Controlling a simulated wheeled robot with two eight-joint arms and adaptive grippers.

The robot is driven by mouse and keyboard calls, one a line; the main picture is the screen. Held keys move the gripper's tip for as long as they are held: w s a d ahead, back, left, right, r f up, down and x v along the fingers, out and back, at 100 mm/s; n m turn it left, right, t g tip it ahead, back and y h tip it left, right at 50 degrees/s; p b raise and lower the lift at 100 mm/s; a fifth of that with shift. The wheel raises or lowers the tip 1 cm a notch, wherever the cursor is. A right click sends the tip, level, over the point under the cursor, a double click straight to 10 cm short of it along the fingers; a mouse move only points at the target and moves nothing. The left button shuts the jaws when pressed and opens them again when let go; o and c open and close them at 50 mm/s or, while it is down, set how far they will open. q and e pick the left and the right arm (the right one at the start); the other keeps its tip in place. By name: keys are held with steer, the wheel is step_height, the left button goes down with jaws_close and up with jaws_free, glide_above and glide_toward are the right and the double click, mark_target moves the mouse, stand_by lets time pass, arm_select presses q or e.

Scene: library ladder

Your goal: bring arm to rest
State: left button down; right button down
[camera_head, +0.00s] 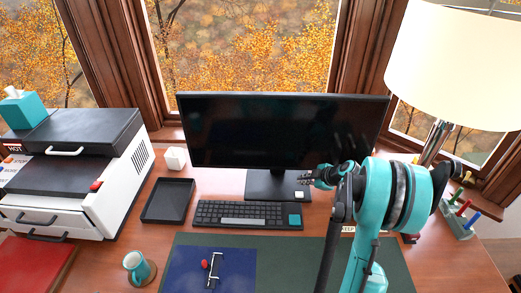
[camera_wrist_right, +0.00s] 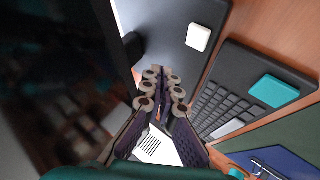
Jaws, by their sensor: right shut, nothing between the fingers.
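My right arm, teal and dark grey, reaches in from the lower right of the head view. Its gripper (camera_head: 310,178) is in front of the lower right part of the monitor, above the monitor's base. In the right wrist view the gripper's fingers (camera_wrist_right: 163,90) are close together with nothing between them. The keyboard (camera_wrist_right: 232,95) and the dark monitor base (camera_wrist_right: 170,35) lie beyond the fingers there. My left gripper is in neither view.
A monitor (camera_head: 270,130) stands at the desk's back, with a keyboard (camera_head: 240,215) before it. A lamp (camera_head: 445,60) stands right, a printer (camera_head: 80,170) left. A black tray (camera_head: 168,201), mug (camera_head: 138,268) and green mat (camera_head: 285,265) are on the desk.

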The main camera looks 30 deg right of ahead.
steer(key=s+a+r+m+g, duration=0.1)
steer(key=s+a+r+m, duration=0.15)
steer(key=a, duration=0.35)
steer(key=s+a+r+m, duration=0.1)
steer(key=s+a+r, duration=0.1)
steer(key=a+r, duration=0.35)
steer(key=s+a+r+m+g, duration=0.1)
steer(key=s+a+r+m, duration=0.1)
steer(key=a, duration=0.6)
steer(key=s+a+m+h, duration=0.2)
steer(key=s+a+m, duration=0.4)
steer(key=s+a, duration=0.4)
steer(key=s, duration=0.4)
steer(key=shift+s+a+r, duration=0.2)
steer(key=shift+s+a, duration=0.1)
steer(key=shift+a, duration=0.1)
